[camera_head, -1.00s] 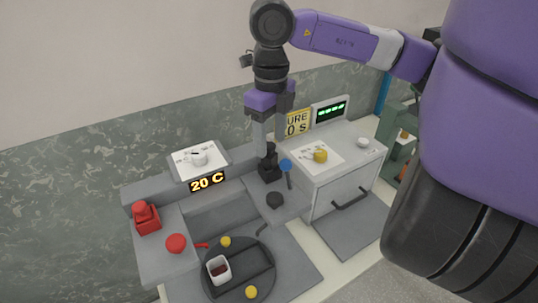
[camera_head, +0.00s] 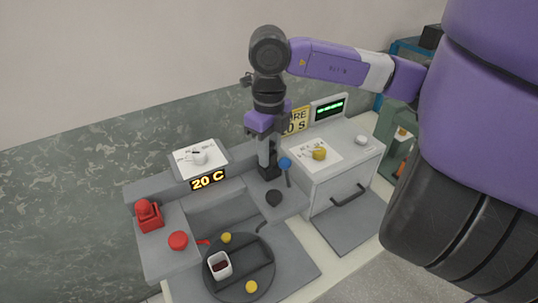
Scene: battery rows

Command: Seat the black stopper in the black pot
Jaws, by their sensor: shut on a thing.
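The black pot (camera_head: 270,173) is a small square block on the grey counter, right of the sunken basin. My gripper (camera_head: 265,164) points straight down over it, its grey fingers reaching the pot's top. The gripper is shut on the black stopper, which is mostly hidden by the fingers and the pot. The stopper looks lowered to or into the pot's mouth, but I cannot tell how deep it sits. A round black knob-like piece (camera_head: 274,198) lies on the counter just in front of the pot.
A blue-headed tool (camera_head: 285,164) stands close right of the pot, near the white cabinet (camera_head: 345,165). A red pot (camera_head: 148,215) and red round piece (camera_head: 178,240) are at left.

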